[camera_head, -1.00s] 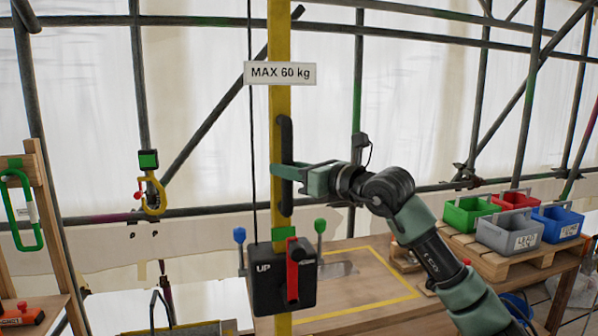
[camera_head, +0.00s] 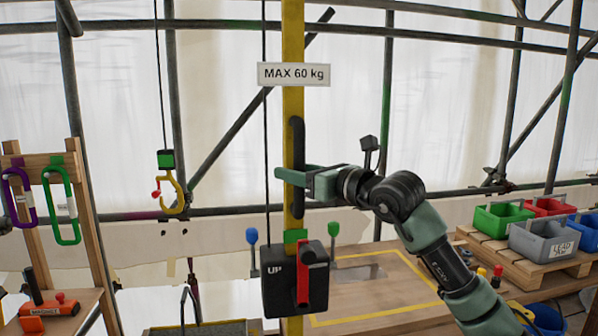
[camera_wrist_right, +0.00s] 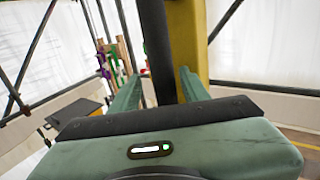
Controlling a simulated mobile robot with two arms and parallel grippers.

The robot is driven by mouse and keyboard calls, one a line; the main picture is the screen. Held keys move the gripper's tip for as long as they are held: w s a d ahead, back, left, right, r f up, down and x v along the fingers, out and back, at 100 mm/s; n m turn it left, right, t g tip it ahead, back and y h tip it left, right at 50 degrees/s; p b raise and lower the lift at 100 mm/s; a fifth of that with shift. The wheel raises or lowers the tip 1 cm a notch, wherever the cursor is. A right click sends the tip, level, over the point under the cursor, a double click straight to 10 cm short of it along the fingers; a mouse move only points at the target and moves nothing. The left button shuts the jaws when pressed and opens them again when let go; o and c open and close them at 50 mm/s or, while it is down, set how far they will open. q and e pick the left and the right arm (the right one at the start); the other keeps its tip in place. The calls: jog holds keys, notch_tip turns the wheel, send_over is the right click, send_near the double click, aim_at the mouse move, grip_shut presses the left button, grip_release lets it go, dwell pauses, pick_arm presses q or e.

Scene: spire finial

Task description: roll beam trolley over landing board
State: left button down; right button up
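A yellow upright bar (camera_head: 293,120) hangs down the middle of the head view, with a "MAX 60 kg" plate (camera_head: 294,74) on it. Its top runs out of view, and I see no trolley or beam that I can tell for sure. A black vertical handle (camera_head: 298,134) is on the bar. The landing board (camera_head: 375,312), wooden with a yellow outline, lies behind and right of the bar. My left gripper is not in view.
A black control box (camera_head: 283,283) with a red lever is low on the bar. A yellow hook (camera_head: 178,195) hangs left. A wooden rack (camera_head: 32,200) with purple and green carabiners stands far left. Coloured bins (camera_head: 545,238) sit on a pallet at right.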

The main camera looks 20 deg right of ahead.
jog(key=shift+r, duration=0.15)
jog(key=b+v, duration=0.3)
jog(key=v, duration=0.4)
jog(key=shift+s+b, duration=0.35)
jog(key=shift+s, duration=0.05)
